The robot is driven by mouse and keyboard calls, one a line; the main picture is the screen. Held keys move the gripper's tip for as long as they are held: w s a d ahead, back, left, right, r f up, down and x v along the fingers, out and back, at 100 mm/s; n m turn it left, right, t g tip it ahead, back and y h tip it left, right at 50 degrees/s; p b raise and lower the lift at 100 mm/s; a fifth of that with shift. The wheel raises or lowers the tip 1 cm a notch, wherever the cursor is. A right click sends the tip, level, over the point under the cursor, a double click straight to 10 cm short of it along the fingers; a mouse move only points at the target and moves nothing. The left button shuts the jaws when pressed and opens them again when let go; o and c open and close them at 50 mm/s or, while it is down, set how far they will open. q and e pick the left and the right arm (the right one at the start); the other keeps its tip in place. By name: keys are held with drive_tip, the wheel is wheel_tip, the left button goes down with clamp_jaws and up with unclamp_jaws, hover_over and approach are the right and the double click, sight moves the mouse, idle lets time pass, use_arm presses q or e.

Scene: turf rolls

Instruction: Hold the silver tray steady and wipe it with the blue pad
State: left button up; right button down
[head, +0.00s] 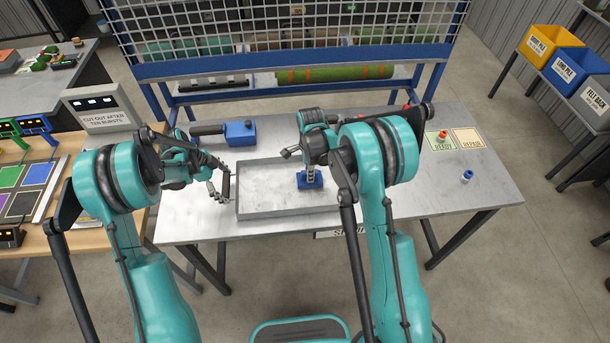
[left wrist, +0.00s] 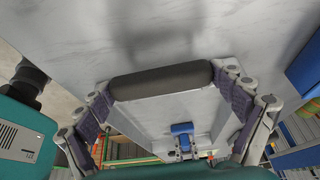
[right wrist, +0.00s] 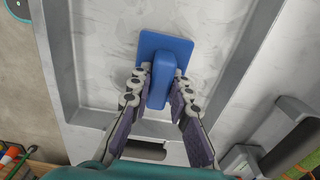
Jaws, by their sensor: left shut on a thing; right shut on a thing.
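The silver tray (head: 270,212) lies flat on the grey workbench, with pale smudges on its floor. My left gripper (head: 222,188) is at the tray's left side. In the left wrist view its fingers are shut on the tray's dark handle (left wrist: 160,82). The blue pad (head: 316,184) rests on the tray floor, right of the tray's middle in the head view. My right gripper (right wrist: 160,84) is shut on the upright grip of the blue pad (right wrist: 165,50). My right arm hides the right part of the tray in the head view.
A blue block-like tool (head: 240,132) with a dark handle stands behind the tray. A green card (head: 442,142), an orange card (head: 467,139) and a small blue-and-white item (head: 467,176) are at the bench's right. A wire-mesh rack (head: 290,30) with turf rolls rises behind.

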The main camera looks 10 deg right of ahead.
sight(304, 172)
drive_tip(key=shift+d+f, duration=0.1)
drive_tip(key=shift+d, duration=0.9)
drive_tip(key=shift+a, duration=1.95)
drive_tip(key=shift+r, duration=4.1)
